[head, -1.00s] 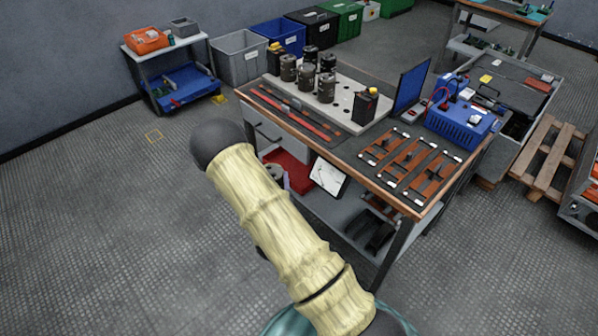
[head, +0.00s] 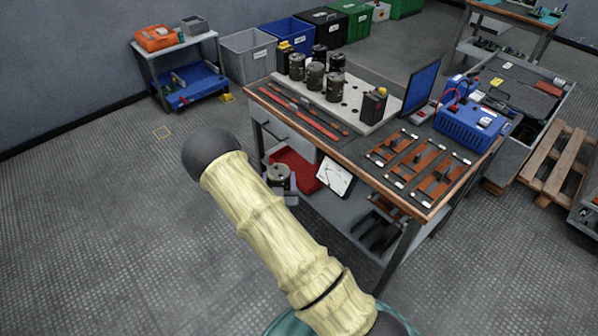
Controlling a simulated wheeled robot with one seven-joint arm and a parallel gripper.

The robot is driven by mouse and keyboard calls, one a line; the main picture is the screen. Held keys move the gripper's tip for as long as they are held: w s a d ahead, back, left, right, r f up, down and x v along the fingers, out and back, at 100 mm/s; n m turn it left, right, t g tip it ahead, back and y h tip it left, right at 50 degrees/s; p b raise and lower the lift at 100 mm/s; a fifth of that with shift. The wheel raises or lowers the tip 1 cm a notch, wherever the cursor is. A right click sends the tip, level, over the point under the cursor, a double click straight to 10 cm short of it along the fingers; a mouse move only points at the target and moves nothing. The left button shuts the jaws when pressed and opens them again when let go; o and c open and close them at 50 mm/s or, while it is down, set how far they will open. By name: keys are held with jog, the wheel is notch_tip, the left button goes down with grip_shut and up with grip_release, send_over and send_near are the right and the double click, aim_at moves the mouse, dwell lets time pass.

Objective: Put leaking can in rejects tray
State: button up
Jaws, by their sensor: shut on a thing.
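A dark grey-brown can (head: 279,174) with terminals on top is upright, just in front of the left part of the red tray (head: 308,178). The tray sits on the lower shelf of the workbench, partly hidden by the can. My gripper (head: 290,195) shows only as a small grey part beside the can, past my cream-sleeved arm; it is shut on the can. Whether the can is over the tray or touches it cannot be told. Any leak on the can is too small to see.
Several similar cans stand in a white holed rack (head: 345,112) on the bench top (head: 368,158). A white tablet-like panel (head: 334,177) leans right of the red tray. The bench leg (head: 257,140) stands left of it.

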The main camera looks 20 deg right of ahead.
notch_tip(320, 180, down, 11)
jog(key=w+n+y, duration=0.2)
jog(key=n+y, duration=0.1)
jog(key=y, duration=0.2)
jog(key=shift+t, duration=0.4)
jog(key=shift+w+d, duration=0.1)
jog(key=shift+w, duration=0.05)
